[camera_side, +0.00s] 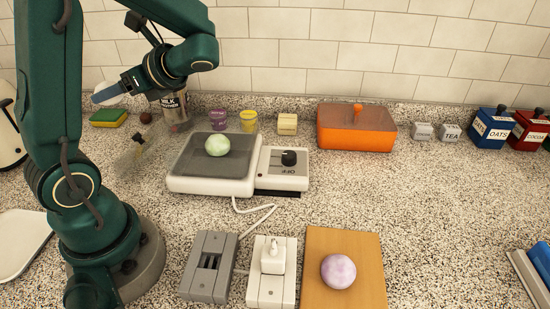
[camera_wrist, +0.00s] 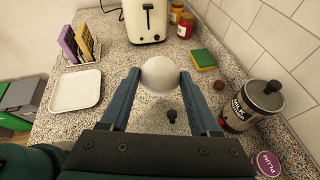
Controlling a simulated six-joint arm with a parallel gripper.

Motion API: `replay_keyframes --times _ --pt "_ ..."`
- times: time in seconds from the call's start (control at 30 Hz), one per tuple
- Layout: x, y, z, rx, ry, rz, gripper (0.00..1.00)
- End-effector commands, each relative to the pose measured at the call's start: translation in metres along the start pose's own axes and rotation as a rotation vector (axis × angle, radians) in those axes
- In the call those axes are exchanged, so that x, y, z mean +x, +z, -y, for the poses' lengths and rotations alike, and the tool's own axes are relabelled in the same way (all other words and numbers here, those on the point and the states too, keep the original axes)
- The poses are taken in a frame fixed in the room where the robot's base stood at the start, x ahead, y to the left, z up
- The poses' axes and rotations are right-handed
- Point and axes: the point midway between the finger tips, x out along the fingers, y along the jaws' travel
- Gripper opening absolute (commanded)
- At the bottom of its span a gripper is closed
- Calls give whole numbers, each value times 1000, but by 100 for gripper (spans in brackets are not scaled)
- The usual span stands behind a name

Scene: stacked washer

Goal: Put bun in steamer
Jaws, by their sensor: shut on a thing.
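My gripper (camera_side: 112,91) is shut on a smooth white round bun (camera_wrist: 160,74), held between the two blue fingers in the wrist view. In the side view the bun (camera_side: 104,88) is partly covered by a finger and is up in the air at the upper left. A pale green bun (camera_side: 217,145) sits on the dark top of a white appliance (camera_side: 210,186) with a dial marked OFF. A lilac bun (camera_side: 338,271) lies on a wooden board (camera_side: 318,243). A clear lid with a black knob (camera_side: 138,138) stands left of the appliance; its knob (camera_wrist: 172,116) shows below the fingers.
A milk canister (camera_wrist: 239,116) and a yellow-green sponge (camera_wrist: 203,60) are near my gripper. A toaster (camera_wrist: 145,20) and white tray (camera_wrist: 75,90) stand beyond. An orange box (camera_side: 355,134) is at the wall. Grey (camera_side: 207,285) and white (camera_side: 270,290) socket blocks are in front.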

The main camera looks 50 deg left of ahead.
Motion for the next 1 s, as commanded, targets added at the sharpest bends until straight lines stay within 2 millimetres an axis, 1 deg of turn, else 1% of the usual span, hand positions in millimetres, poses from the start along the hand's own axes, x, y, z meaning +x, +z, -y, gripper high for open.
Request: replay_keyframes --times 0.03,0.1,0.13,0.37,0.47,0.9,1.0 --pt "-6 7 12 18 -65 4 7" --pt "-15 11 25 50 -133 10 7" --pt "-19 11 29 63 -154 12 7" --pt "-35 -2 37 89 -204 17 7" --pt "-43 -13 44 93 -206 18 7" --pt "-89 -80 80 88 -202 16 7" --pt "-96 -90 86 87 -202 17 7"
